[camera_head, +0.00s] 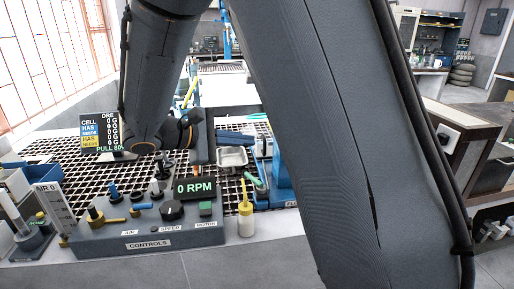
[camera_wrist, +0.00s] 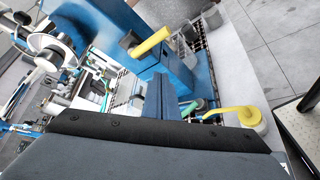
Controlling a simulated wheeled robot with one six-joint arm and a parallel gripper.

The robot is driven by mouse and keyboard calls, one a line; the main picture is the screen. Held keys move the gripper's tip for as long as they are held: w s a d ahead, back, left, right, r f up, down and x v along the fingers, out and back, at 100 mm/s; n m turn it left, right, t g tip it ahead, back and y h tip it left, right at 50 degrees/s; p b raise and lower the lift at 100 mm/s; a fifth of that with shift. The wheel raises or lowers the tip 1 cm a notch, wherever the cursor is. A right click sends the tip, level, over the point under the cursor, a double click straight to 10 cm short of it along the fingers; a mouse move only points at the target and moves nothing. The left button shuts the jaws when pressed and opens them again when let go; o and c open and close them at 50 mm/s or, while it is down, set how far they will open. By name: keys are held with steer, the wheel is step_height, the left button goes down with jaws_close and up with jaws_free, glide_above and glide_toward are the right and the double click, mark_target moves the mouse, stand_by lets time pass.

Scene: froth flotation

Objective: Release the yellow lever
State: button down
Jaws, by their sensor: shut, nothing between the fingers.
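The yellow lever (camera_wrist: 150,42) shows in the wrist view as a yellow grip on a dark pivot, fixed to the blue machine (camera_wrist: 200,65). It slants up to the right. I do not make it out for certain in the head view, where my arm covers much of that side. My gripper (camera_wrist: 165,82) is shut and empty, with its dark body across the bottom of the wrist view. Its tips appear apart from the lever, below it in the picture. In the head view my gripper (camera_head: 248,138) points right, above the grating.
A yellow-capped bottle (camera_head: 246,218) stands beside the control box (camera_head: 150,237) with its knobs and RPM display. It also shows in the wrist view (camera_wrist: 240,122). A green handle (camera_head: 254,181) and a metal tray (camera_head: 232,158) are nearby. Clear floor lies in front.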

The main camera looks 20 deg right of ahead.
steer(key=a+r, duration=0.1)
steer(key=a, duration=0.1)
steer(key=w+a+r+b, duration=0.1)
steer(key=a, duration=0.1)
steer(key=shift+r, duration=0.2)
stand_by(0.3)
